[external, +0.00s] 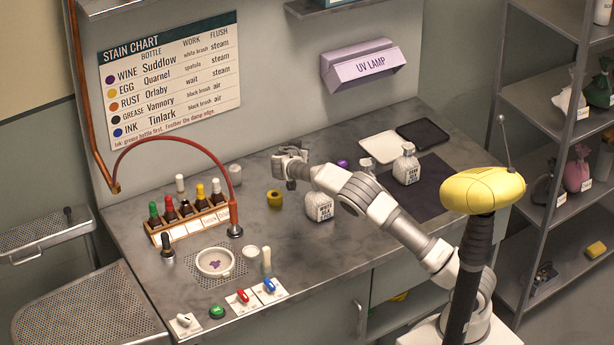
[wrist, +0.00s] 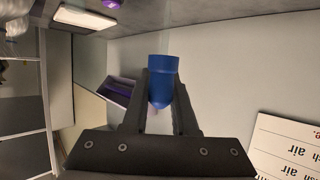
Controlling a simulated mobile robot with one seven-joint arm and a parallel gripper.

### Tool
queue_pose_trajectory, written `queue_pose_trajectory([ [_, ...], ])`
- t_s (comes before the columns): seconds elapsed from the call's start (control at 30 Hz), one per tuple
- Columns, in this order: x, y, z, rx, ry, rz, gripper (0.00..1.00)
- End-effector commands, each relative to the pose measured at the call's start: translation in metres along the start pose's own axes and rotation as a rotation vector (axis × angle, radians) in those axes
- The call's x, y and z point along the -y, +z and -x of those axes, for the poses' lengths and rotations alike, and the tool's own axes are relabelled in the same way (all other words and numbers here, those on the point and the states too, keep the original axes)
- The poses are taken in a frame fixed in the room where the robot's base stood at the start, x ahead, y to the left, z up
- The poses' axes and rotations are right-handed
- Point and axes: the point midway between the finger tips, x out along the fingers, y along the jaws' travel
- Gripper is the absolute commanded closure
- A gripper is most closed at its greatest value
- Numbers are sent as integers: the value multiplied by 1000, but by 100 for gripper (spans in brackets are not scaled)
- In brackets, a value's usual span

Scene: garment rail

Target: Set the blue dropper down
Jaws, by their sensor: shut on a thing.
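In the wrist view, the blue dropper (wrist: 163,70) is a blue cylinder with a rounded end, between the two dark fingers. My gripper (wrist: 163,98) is shut on it. In the external view, my gripper (external: 287,168) is above the back part of the grey counter (external: 290,265), to the right of the bottle rack. The blue dropper cannot be made out in that view.
A wooden rack (external: 190,225) of capped bottles stands left, under a red hose. A white dish (external: 215,262) with a purple stain sits in front.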

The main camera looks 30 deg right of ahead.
Motion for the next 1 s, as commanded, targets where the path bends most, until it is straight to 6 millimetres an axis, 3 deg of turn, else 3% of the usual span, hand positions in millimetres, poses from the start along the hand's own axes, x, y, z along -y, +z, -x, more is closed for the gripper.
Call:
queue_pose_trajectory([
  [0.1,0,20,-8,1,1,2,100],
  [0.53,0,63,-26,0,1,2,100],
  [0.93,0,68,-28,0,0,-1,100],
  [0.97,0,66,-28,0,0,-1,70],
  [1.0,0,66,-27,0,0,-1,63],
])
